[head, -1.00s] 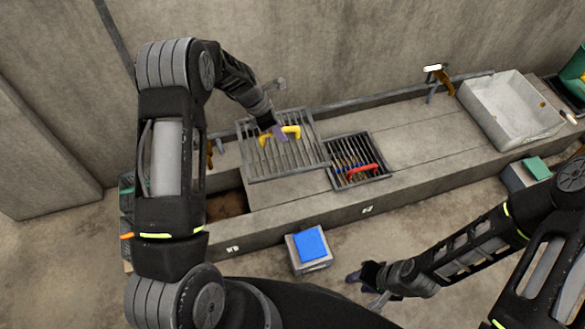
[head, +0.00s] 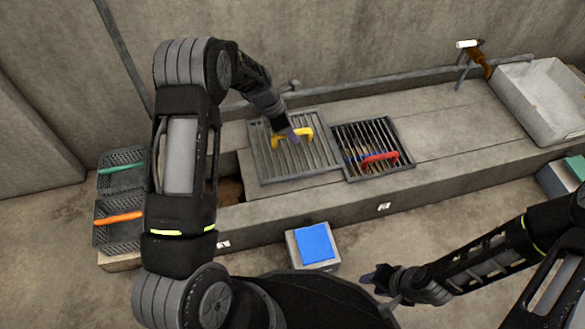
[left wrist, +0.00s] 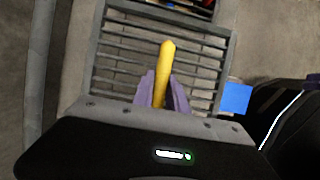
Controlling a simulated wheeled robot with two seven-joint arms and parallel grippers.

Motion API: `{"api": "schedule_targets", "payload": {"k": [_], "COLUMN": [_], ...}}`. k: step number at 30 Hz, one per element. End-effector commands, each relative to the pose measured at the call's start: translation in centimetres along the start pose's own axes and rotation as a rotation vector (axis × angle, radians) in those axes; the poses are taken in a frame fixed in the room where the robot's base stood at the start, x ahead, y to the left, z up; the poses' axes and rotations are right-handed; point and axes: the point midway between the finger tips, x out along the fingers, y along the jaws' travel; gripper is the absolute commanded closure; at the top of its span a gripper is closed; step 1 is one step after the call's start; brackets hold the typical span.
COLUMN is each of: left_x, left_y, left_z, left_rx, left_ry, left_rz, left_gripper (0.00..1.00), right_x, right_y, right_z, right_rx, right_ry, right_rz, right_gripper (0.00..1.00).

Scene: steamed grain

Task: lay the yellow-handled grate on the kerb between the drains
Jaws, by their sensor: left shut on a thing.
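The yellow-handled grate (head: 265,161) is a grey barred frame with a yellow bridge handle (head: 305,135). My left gripper (head: 293,134) is shut on that handle, which also shows between its purple fingers in the left wrist view (left wrist: 166,75). The grate is over the kerb (head: 275,202), between the open drain (head: 231,190) on the left and the drain under the red-handled grate (head: 385,135) on the right. I cannot tell whether it touches the kerb or hangs just above it. My right gripper (head: 380,287) is empty and looks open, low at the front.
A box with a blue top (head: 314,243) stands before the kerb. A pipe (head: 380,80) runs along the wall.

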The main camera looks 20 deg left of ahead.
Motion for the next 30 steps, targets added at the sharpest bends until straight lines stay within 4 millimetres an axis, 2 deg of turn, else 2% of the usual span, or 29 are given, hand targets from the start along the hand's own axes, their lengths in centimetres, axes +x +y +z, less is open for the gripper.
{"api": "schedule_targets", "payload": {"k": [8,20,30], "left_x": [-0.1,4.3,4.5], "left_y": [0.1,0.1,0.1], "left_z": [0.2,-1.7,-1.7], "left_rx": [0.001,0.001,0.001], "left_ry": [-0.002,-0.003,-0.003], "left_rz": [0.003,0.003,0.003], "left_gripper": [1.00,1.00,1.00], "right_x": [-0.1,2.2,2.2], "right_y": [0.0,0.7,0.6], "right_z": [0.0,-0.2,-0.2], "right_rx": [0.000,0.001,0.000], "right_ry": [0.000,0.010,0.011], "right_rz": [0.000,0.000,0.000], "right_gripper": [0.64,0.64,0.64]}}
